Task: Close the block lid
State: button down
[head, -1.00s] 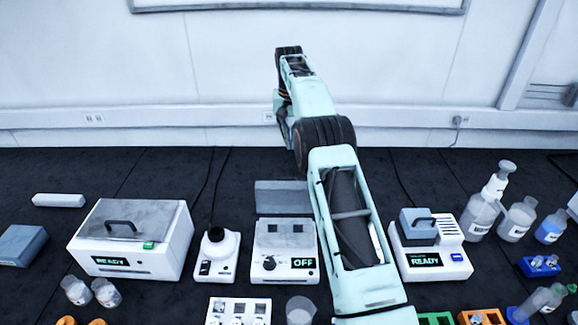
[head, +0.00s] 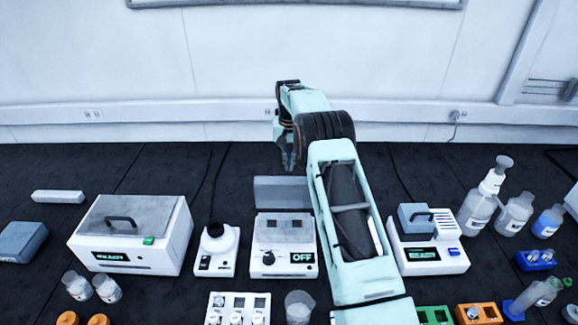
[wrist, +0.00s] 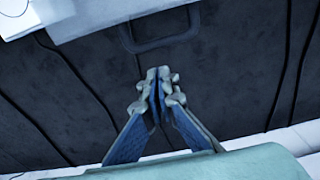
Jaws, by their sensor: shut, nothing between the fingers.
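The block heater (head: 283,261) is a white unit with a knob and an OFF display. Its grey lid (head: 283,193) stands open and upright at its back edge. In the wrist view the lid (wrist: 95,18) shows at the top, with a dark U-shaped handle (wrist: 160,45) on its outer side. My gripper (head: 289,168) is pointing down behind the lid in the head view. In the wrist view my gripper (wrist: 160,75) has its fingertips together, empty, close to the handle. Whether they touch it I cannot tell.
A larger lidded unit (head: 130,240) and a small white device (head: 216,250) stand to the left. Another lidded block (head: 428,240) stands to the right. Bottles (head: 478,215) are at the far right. The dark bench behind the lid is clear apart from cables.

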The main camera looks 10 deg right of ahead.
jog(key=shift+s+a+r+p, duration=0.1)
jog(key=shift+s+r+p, duration=0.05)
jog(key=shift+s, duration=0.4)
jog(key=shift+s+a+r+p, duration=0.1)
jog(key=shift+s+r+p, duration=0.05)
jog(key=shift+s, duration=0.4)
jog(key=shift+b, duration=0.35)
